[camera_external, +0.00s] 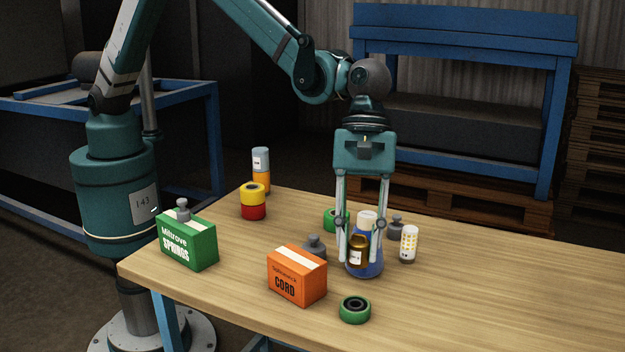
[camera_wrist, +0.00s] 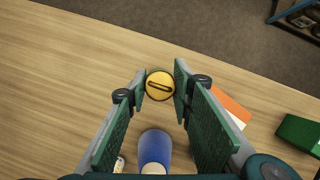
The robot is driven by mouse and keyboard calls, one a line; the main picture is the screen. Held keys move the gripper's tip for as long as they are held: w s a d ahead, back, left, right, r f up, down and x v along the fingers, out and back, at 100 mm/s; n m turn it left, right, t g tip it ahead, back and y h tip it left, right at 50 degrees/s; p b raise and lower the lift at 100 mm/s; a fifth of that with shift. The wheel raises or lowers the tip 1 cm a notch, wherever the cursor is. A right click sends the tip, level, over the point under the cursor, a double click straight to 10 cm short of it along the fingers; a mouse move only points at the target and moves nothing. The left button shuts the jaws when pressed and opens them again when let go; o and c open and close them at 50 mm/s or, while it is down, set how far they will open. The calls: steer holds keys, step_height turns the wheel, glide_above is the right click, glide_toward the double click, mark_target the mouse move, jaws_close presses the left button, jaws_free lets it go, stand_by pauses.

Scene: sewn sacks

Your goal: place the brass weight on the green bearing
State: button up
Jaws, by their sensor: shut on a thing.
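My gripper (camera_external: 358,260) points down over the table and is shut on the brass weight (camera_external: 358,244), which has a pale label. In the wrist view, the weight's round yellow top with a slot (camera_wrist: 160,84) sits between the fingers. The weight appears upright, in front of a blue flask; its height above the table is hard to tell. One green bearing (camera_external: 355,310) lies flat near the front edge with nothing on it. Another green ring-shaped thing (camera_external: 330,219) is partly hidden behind my gripper.
The blue flask (camera_external: 365,271) stands close to the fingers. An orange box (camera_external: 297,276), grey weights (camera_external: 314,248) (camera_external: 396,227) and a dotted white cylinder (camera_external: 409,244) are nearby. A green box (camera_external: 188,244), yellow-and-red stack (camera_external: 253,202) and orange-grey cylinder (camera_external: 261,170) stand left. The table's right is clear.

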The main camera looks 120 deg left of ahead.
steer(key=shift+f+b, duration=0.3)
steer(key=shift+f, duration=2.45)
steer(key=shift+f, duration=1.9)
steer(key=shift+f+b, duration=0.15)
steer(key=shift+b, duration=0.2)
steer(key=o, duration=1.2)
steer(key=p+v, duration=0.1)
steer(key=v, duration=1.1)
steer(key=shift+d, duration=0.1)
